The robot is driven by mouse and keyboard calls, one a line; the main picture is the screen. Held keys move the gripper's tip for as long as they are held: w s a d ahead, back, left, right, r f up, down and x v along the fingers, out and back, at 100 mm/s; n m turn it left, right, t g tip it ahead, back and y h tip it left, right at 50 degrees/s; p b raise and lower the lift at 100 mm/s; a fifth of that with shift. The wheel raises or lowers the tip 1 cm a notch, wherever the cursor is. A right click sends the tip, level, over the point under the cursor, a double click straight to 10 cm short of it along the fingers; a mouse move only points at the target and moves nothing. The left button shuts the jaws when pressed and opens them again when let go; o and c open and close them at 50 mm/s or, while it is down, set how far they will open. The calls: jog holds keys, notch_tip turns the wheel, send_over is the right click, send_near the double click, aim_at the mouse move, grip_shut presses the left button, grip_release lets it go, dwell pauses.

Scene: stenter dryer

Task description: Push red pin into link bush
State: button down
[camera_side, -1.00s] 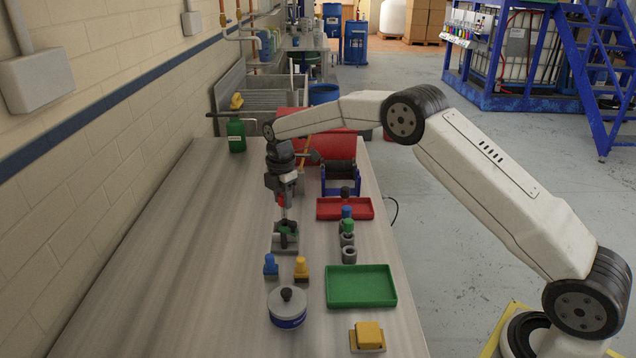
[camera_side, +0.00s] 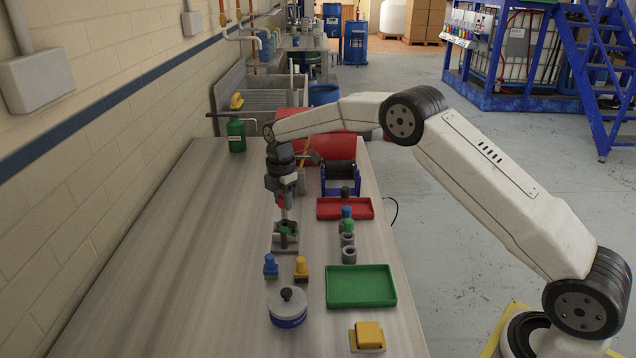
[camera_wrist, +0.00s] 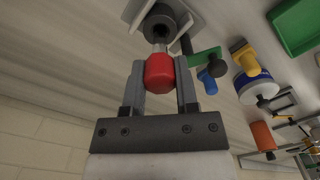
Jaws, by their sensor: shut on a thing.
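The red pin (camera_wrist: 159,72) has a red head and a bare metal shank. My gripper (camera_wrist: 160,80) is shut on the red head, one finger on each side. The shank points at the dark round link bush (camera_wrist: 158,25) in a pale grey holder. The red head stands clear of the bush; I cannot tell how far the shank tip is inside. In the side view my gripper (camera_side: 285,203) points down with the red pin (camera_side: 281,201) above the small grey and green fixture (camera_side: 286,238). The bush itself is too small to make out there.
A blue pin (camera_side: 270,266) and a yellow pin (camera_side: 301,268) stand in front of the fixture. The table's left side is clear.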

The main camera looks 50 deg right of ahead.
aim_at(285, 221)
jog(key=shift+f, duration=2.05)
jog(key=shift+c, duration=1.4)
grip_release()
jog(key=shift+r, duration=3.9)
